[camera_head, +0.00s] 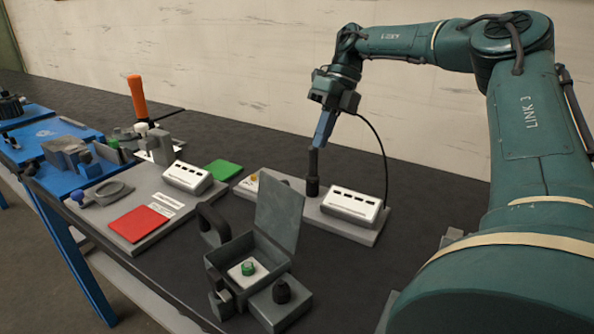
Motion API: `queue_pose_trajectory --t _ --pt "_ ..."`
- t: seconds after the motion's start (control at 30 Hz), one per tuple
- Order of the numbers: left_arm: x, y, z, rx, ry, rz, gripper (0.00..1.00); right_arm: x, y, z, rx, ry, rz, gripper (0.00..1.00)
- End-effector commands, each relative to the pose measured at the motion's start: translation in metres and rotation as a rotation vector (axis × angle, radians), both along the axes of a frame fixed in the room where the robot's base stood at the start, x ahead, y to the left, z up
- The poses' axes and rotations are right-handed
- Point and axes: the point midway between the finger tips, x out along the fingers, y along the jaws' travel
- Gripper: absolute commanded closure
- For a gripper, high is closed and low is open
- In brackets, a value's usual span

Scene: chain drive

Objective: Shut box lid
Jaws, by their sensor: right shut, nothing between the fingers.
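The grey box (225,262) stands open near the front edge of the table. Its lid (280,212) stands about upright at the box's back right side. A green knob on a white pad (248,270) lies inside the box. My right gripper (320,144) is behind and above the box, pointing down, with its blue fingers shut and empty. It is apart from the lid. Its tips appear just above a dark upright post (313,174); whether they touch it I cannot tell. My left gripper is not in view.
A grey block with a black knob (283,292) stands right of the box, and a black handle (213,222) left of it. Behind is a grey board (364,236) with a white socket strip (351,206). Left is a board with a red pad (138,224) and an orange-handled clamp (137,98).

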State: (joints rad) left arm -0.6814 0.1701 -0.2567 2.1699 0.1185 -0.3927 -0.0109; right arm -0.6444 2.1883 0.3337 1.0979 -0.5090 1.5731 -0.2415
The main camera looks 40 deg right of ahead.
Motion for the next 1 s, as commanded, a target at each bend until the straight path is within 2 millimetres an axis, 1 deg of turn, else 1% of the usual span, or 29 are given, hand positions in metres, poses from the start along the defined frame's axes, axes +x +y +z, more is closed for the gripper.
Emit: queue_pose_trajectory --t 0.03,0.2,0.37,0.4,0.5,0.6,0.77,1.0 --pt "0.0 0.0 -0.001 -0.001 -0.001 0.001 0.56 -0.001 0.005 -0.011 0.003 0.003 0.003 1.0" --pt "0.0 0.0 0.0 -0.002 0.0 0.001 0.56 -0.002 0.021 -0.044 0.003 0.005 0.002 1.0" --pt "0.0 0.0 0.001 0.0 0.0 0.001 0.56 -0.002 0.036 -0.072 0.003 0.004 0.002 1.0" --pt "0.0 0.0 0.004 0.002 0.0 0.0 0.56 -0.001 0.044 -0.065 0.001 -0.002 0.004 1.0" --pt "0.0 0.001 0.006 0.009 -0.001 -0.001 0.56 -0.001 0.058 -0.062 0.0 -0.003 0.003 1.0" --pt "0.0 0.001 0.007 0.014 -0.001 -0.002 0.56 -0.001 0.067 -0.061 0.0 -0.001 0.002 1.0" --pt "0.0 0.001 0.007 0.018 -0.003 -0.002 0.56 -0.001 0.073 -0.061 0.0 -0.001 -0.002 1.0" --pt "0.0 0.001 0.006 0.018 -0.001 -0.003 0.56 -0.001 0.073 -0.061 0.0 -0.001 -0.002 1.0"
